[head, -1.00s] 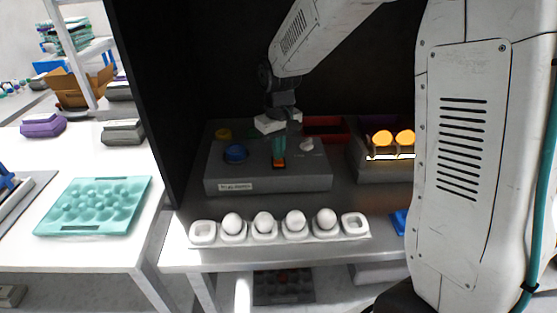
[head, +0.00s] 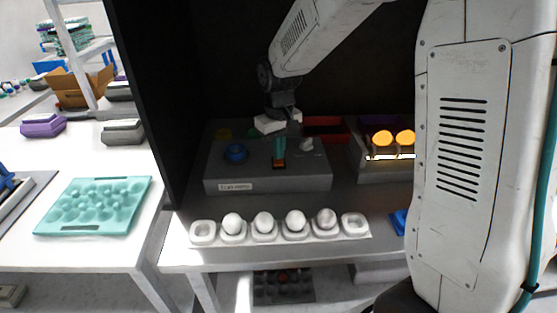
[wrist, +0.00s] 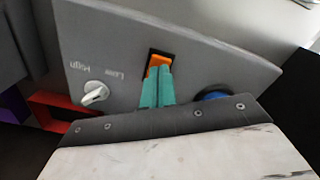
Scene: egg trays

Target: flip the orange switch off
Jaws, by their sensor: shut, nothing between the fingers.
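The orange switch (wrist: 158,62) sits in a black recess on the grey control box. In the wrist view its upper part shows just beyond my fingertips, and the rest is hidden behind them. In the head view only a small dark orange part of the switch (head: 279,165) shows below the fingers. My gripper (wrist: 157,78) has teal fingers, closed together with nothing between them. Its tips are at the switch and appear to touch it. In the head view my gripper (head: 279,158) points down at the front middle of the grey box (head: 225,170).
The box also carries a blue button (head: 236,152) and a white knob (head: 306,144), marked High and Low in the wrist view. A white egg tray (head: 203,234) with several eggs stands in front. A lamp-lit unit (head: 392,168) and a red bin (head: 340,134) are nearby.

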